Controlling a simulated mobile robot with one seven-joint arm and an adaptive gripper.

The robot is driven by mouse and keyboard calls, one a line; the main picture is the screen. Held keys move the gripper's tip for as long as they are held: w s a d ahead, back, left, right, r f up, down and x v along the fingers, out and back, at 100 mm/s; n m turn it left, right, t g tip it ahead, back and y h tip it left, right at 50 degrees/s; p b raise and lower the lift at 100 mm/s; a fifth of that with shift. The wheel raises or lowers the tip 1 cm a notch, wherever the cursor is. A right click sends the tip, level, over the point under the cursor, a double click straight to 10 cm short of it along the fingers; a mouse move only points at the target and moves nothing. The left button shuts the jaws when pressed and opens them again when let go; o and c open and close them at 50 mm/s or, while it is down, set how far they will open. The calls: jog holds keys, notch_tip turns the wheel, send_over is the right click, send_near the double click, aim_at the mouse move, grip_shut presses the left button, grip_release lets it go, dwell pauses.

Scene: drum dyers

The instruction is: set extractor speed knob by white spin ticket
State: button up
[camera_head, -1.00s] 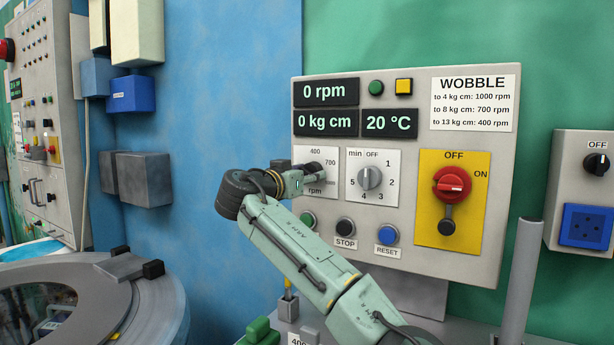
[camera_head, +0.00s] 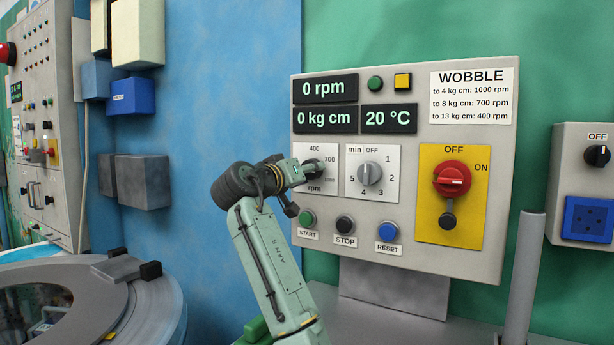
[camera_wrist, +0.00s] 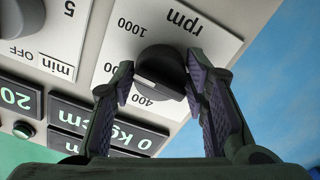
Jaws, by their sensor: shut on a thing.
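The extractor speed knob (camera_wrist: 160,70) is dark and round with a raised grip, on a white rpm dial plate (camera_head: 304,155) marked 400, 700 and 1000. My gripper (camera_head: 316,169) is at this knob in the head view. In the wrist view my gripper (camera_wrist: 158,88) has one finger on each side of the knob and is shut on it. That view is upside down, with 400 near the fingers and 1000 farther off. The knob's exact pointing is hard to tell. No separate white spin ticket is plainly visible; my arm covers the lower middle.
The panel's displays (camera_head: 325,90) read 0 rpm, 0 kg cm and 20 °C. A white WOBBLE card (camera_head: 472,97) lists load limits. A timer knob (camera_head: 369,173), red switch (camera_head: 452,178) and START button (camera_head: 307,218) are close by. A round drum machine (camera_head: 150,310) stands lower left.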

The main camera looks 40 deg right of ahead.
jog(key=n+p, duration=0.1)
jog(key=n, duration=0.3)
jog(key=shift+r+n, duration=0.15)
jog(key=shift+n, duration=0.15)
jog(key=n+p, duration=0.2)
jog(key=n, duration=0.3)
jog(key=shift+p, duration=0.35)
jog(key=n+p, duration=0.2)
jog(key=n, duration=0.3)
jog(key=shift+r, duration=0.1)
jog(key=shift+n+p, duration=0.85)
jog(key=shift+n, duration=1.15)
jog(key=o, duration=0.9)
jog(key=shift+a, duration=0.1)
jog(key=shift+o, duration=1.2)
